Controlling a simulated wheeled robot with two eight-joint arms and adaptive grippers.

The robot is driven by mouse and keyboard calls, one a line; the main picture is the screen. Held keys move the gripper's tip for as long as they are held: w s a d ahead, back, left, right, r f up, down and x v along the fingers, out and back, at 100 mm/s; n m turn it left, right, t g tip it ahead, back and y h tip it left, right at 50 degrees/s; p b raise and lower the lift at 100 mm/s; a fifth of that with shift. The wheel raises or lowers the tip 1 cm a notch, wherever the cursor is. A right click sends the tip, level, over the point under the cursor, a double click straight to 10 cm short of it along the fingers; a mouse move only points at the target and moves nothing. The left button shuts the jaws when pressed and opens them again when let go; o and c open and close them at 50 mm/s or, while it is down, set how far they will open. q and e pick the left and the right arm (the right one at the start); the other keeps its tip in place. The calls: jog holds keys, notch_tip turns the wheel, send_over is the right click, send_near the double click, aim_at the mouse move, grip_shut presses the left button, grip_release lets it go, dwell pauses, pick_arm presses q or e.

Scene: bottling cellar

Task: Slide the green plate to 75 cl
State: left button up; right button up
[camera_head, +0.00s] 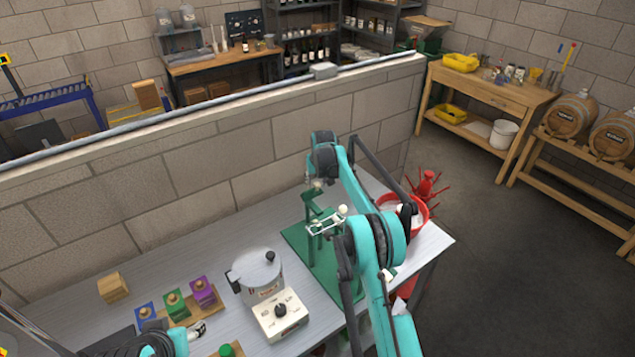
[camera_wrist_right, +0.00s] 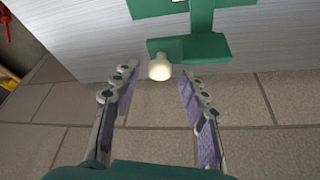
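A green stand with a base plate (camera_head: 296,238) and an upright post is on the grey bench. Its upper green plate (camera_wrist_right: 205,48) shows in the right wrist view, with a cream round knob (camera_wrist_right: 160,67) at its edge. I cannot read any cl marks. My right gripper (camera_wrist_right: 158,80) is open and empty. The knob appears in the gap between its fingertips, with clear space to both fingers; I cannot judge the depth.
A pot on a white dial unit (camera_head: 280,315) stands left of the stand. Blue, green and purple knobbed blocks (camera_head: 203,291) and a wooden block (camera_head: 112,287) are further left. A red bucket (camera_head: 415,213) is at the right. A block wall (camera_head: 180,185) closes off the bench's back.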

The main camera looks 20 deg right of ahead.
jog(key=v, duration=1.2)
jog(key=shift+f, duration=0.1)
